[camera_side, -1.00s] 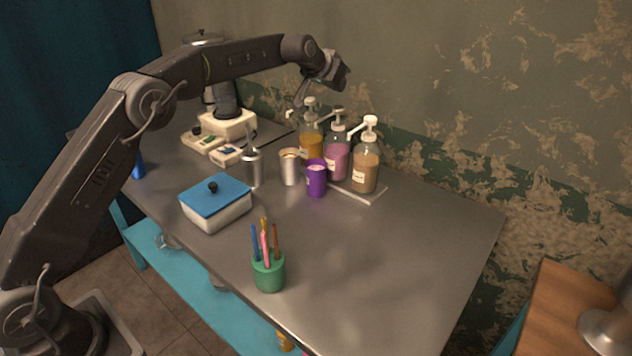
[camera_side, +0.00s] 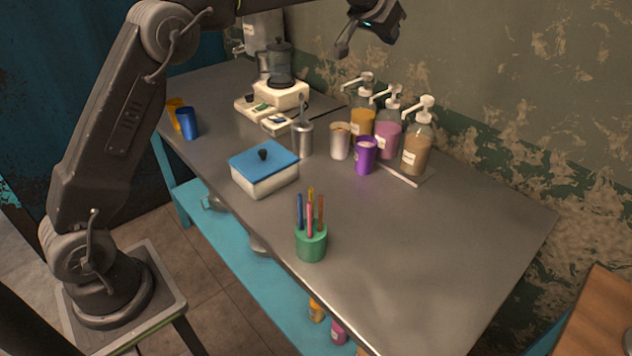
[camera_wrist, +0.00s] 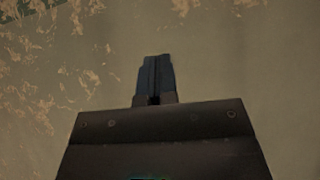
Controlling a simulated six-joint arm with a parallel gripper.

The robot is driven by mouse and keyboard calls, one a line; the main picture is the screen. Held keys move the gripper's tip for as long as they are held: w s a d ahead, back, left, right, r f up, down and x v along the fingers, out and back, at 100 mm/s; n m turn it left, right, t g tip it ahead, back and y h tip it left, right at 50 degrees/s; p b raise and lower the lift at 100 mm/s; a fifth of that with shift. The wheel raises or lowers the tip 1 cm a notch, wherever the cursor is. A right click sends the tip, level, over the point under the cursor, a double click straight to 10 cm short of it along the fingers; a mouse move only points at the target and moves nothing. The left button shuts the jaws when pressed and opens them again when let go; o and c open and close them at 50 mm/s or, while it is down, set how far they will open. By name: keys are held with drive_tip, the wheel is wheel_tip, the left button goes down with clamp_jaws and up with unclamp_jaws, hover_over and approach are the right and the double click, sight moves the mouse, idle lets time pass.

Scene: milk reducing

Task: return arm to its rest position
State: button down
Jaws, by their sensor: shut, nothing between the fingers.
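My gripper (camera_side: 346,42) is high above the back of the metal table (camera_side: 440,250), above the pump bottles and apart from everything. In the wrist view its two fingers (camera_wrist: 156,62) lie together with nothing between them, and only the worn wall shows behind. My arm rises from its base at the left and reaches across the top of the side view, where part of it is cut off by the upper edge.
A blue cup (camera_side: 188,123) stands far left. The table's right part is clear.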

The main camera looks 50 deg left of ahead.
drive_tip(key=s+d+r+g, duration=0.1)
drive_tip(key=s+d, duration=0.1)
drive_tip(key=s, duration=1.1)
drive_tip(key=s+d+r+g, duration=0.1)
drive_tip(key=s, duration=1.1)
drive_tip(key=s+f, duration=0.3)
drive_tip(key=s, duration=0.4)
drive_tip(key=s+f+g, duration=0.1)
drive_tip(key=s+f, duration=0.3)
drive_tip(key=s, duration=0.2)
drive_tip(key=s+d+f+g, duration=0.1)
drive_tip(key=s+f, duration=0.3)
drive_tip(key=s, duration=0.3)
drive_tip(key=shift+s, duration=0.35)
